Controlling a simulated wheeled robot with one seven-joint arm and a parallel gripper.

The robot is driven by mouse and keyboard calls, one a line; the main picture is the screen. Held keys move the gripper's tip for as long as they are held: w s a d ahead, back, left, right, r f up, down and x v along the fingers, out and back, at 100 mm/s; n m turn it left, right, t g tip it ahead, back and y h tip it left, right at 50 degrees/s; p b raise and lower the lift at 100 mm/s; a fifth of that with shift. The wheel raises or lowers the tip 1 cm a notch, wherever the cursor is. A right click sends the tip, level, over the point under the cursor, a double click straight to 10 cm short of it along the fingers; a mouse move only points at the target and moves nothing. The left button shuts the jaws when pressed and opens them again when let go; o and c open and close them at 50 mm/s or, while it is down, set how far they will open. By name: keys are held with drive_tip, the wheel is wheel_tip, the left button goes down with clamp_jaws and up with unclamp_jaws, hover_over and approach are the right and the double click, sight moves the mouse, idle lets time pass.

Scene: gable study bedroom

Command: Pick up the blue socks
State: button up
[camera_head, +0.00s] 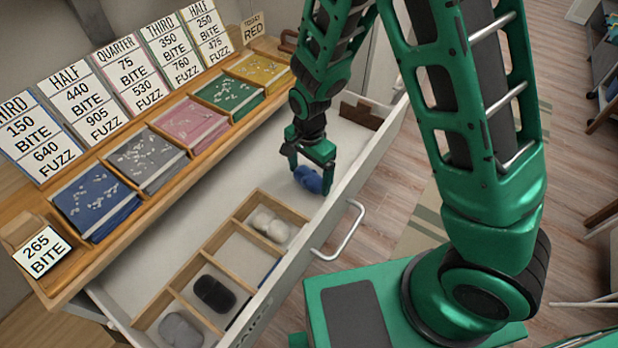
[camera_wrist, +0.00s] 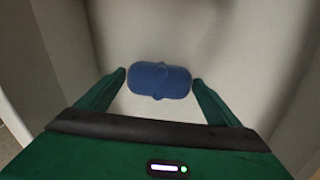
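The blue socks (camera_head: 309,179) are a rounded bundle in the open drawer (camera_head: 206,238), on its bare floor beyond the divided compartments. My gripper (camera_head: 309,172) is down inside the drawer at the socks. In the wrist view the blue socks (camera_wrist: 160,80) lie crosswise between the two green fingertips (camera_wrist: 158,80), one at each end of the bundle. The fingers are apart. A small gap seems to show at the left end; I cannot tell whether the right fingertip touches. Part of the socks is hidden by the gripper in the head view.
A wooden divider (camera_head: 213,246) in the drawer's near part holds white (camera_head: 270,224), black (camera_head: 214,293) and grey (camera_head: 181,330) sock bundles. The drawer's front wall and handle (camera_head: 340,232) are close to my arm. Colored fabric stacks and number cards line the top.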

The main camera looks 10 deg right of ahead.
drive_tip(key=c, duration=0.7)
drive_tip(key=shift+r, duration=0.2)
